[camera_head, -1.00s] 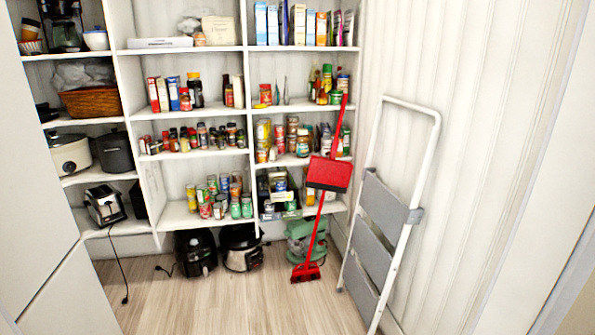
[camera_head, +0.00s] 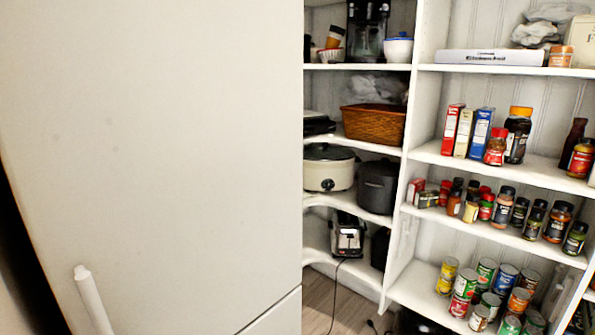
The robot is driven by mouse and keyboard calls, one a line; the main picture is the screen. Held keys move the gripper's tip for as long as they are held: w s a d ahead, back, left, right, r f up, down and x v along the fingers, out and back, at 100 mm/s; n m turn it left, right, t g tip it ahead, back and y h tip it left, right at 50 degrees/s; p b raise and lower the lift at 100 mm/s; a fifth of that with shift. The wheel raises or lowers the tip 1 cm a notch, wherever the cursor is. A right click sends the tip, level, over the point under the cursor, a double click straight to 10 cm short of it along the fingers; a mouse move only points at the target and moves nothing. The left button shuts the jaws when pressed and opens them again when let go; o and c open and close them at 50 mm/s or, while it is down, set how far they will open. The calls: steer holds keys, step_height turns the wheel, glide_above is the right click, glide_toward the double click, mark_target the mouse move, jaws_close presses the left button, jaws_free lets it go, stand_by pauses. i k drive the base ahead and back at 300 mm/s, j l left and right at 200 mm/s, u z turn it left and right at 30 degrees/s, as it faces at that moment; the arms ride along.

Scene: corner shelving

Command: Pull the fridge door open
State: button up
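The fridge door (camera_head: 170,130) is a large plain white panel filling the left half of the view, and it looks shut. A white bar handle (camera_head: 91,298) stands near its lower left edge, cut off by the bottom of the picture. A slanting seam (camera_head: 272,314) at the lower right parts the upper door from a lower panel. My gripper is not in view.
White corner shelving (camera_head: 480,75) stands to the right, close beside the fridge, holding jars, cans (camera_head: 487,272), a wicker basket (camera_head: 373,124), a slow cooker (camera_head: 328,166) and a toaster (camera_head: 347,236). A little wooden floor (camera_head: 345,300) shows below. A dark gap (camera_head: 20,250) lies left of the fridge.

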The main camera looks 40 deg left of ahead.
mark_target(151, 151)
steer(key=i+u, duration=0.4)
steer(key=i+l+u, duration=0.15)
steer(key=i+u, duration=0.25)
steer(key=i+l+u, duration=0.25)
steer(key=u, duration=0.15)
steer(key=i+l+u, duration=0.25)
steer(key=u, duration=0.15)
steer(key=i+l+u, duration=0.3)
steer(key=u, duration=0.15)
steer(key=i+l+u, duration=0.2)
steer(key=l+u, duration=0.25)
steer(key=i+l+u, duration=0.15)
steer(key=l+u, duration=0.3)
